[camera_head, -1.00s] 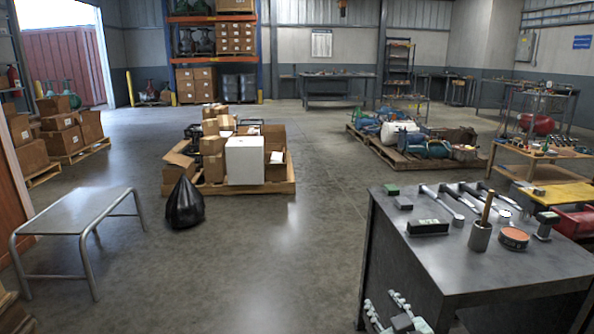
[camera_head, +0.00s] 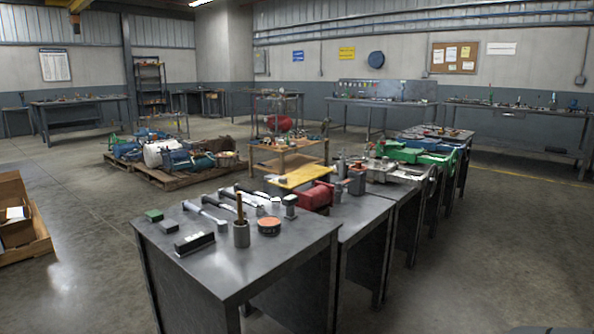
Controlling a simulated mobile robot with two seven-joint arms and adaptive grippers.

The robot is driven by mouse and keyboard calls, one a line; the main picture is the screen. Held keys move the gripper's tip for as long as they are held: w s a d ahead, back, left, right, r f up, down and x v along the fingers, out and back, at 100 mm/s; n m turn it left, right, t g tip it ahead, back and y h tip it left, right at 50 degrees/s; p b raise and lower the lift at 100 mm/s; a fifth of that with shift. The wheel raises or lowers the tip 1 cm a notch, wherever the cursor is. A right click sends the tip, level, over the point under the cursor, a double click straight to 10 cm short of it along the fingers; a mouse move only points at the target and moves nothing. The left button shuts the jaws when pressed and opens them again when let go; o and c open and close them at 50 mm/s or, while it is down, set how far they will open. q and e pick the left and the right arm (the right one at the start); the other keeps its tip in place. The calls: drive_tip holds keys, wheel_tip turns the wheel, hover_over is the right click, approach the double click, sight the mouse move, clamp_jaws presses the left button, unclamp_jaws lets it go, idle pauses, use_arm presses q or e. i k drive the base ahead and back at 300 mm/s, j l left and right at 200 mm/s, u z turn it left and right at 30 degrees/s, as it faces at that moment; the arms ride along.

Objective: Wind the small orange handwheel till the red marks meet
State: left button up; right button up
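I cannot make out a small orange handwheel or red marks for certain. A low round orange-topped object (camera_head: 268,225) lies on the near dark metal table (camera_head: 215,268), but it is too small to tell what it is. Neither of my grippers is in view.
The near table also holds a grey cup with a wooden handle (camera_head: 241,233), a black block (camera_head: 195,243) and several hammer-like tools. A loaded pallet (camera_head: 165,178) stands further back.

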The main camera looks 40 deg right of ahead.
sight(358, 166)
drive_tip(key=z, duration=1.8)
drive_tip(key=i+l, duration=0.4)
drive_tip(key=i+l+u, duration=0.15)
drive_tip(key=i+l, duration=0.65)
drive_tip(key=i+l+u, duration=0.1)
drive_tip(key=i+l, duration=0.3)
drive_tip(key=i+l+u, duration=0.1)
drive_tip(key=i+l, duration=0.25)
drive_tip(key=l, duration=0.15)
drive_tip(key=i+l, duration=0.35)
drive_tip(key=l, duration=0.15)
drive_tip(key=i+l+u, duration=0.15)
drive_tip(key=i+l, duration=0.55)
drive_tip(key=l, duration=0.3)
drive_tip(key=i+l, duration=0.1)
drive_tip(key=l, duration=0.25)
drive_tip(key=i+l+u, duration=0.15)
drive_tip(key=l, duration=0.6)
drive_tip(key=k+l+u, duration=0.1)
drive_tip(key=l, duration=0.25)
drive_tip(key=k+l, duration=0.1)
drive_tip(key=l, duration=0.3)
drive_tip(key=k+l+u, duration=0.15)
drive_tip(key=l, duration=0.2)
